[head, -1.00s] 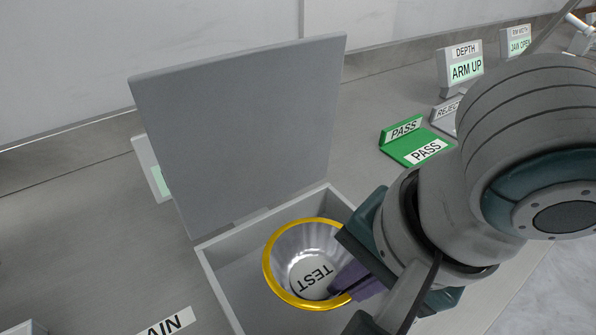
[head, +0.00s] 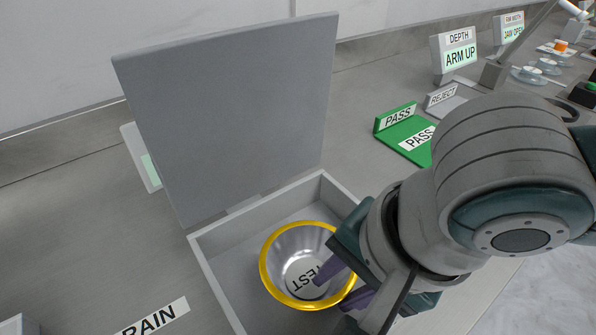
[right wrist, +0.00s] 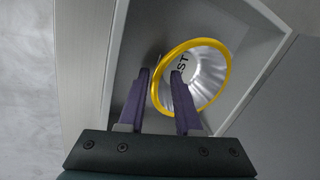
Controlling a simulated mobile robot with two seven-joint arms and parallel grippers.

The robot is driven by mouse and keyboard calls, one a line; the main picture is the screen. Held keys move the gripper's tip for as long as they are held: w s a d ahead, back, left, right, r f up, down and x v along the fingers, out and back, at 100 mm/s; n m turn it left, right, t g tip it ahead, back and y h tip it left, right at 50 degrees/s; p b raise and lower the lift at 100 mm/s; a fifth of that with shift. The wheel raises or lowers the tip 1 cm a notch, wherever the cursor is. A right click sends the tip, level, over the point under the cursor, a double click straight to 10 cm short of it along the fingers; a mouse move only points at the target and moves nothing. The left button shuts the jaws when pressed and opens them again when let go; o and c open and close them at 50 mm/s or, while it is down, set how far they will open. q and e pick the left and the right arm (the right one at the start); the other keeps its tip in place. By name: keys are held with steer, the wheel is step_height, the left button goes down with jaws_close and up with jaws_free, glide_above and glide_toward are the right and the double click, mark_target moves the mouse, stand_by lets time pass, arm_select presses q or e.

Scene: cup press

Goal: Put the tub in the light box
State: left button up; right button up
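The tub (head: 290,247), a silvery cup with a yellow rim and TEST on its inner bottom, is inside the light box (head: 215,270), a grey open-topped box with its lid (head: 235,110) raised. The tub looks upright; its contact with the box floor is hidden. My right gripper (head: 340,284) is open at the tub's right side, one purple finger inside the rim and one outside. The right wrist view shows the tub (right wrist: 208,75) with its rim between the spread fingers (right wrist: 160,73). My left gripper is not in view.
A green PASS tray (head: 405,140) and a REJECT tray (head: 445,98) lie behind my right arm. A DEPTH sign reading ARM UP (head: 456,54) stands farther back. A DRAIN label (head: 152,318) is at the front left.

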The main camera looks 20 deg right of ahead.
steer(key=s+r+n+p, duration=0.1)
steer(key=s+r+n, duration=0.1)
steer(key=r+n, duration=0.1)
steer(key=s+d+r+n+t+p, duration=0.1)
steer(key=r+n, duration=0.2)
steer(key=r, duration=0.1)
steer(key=s+r+n+p, duration=0.1)
steer(key=s+r+n, duration=0.1)
steer(key=r+n, duration=0.1)
steer(key=shift+s+d+r+t+y+p, duration=0.2)
steer(key=shift+s+r+t+y+p, duration=0.1)
steer(key=shift+y+p, duration=0.1)
steer(key=s+d+f+n+g+h, duration=0.1)
steer(key=s+d+f+n+h, duration=0.1)
steer(key=d, duration=0.5)
steer(key=s+f+n, duration=0.1)
steer(key=s+n, duration=0.1)
steer(key=s, duration=0.1)
stand_by(0.6)
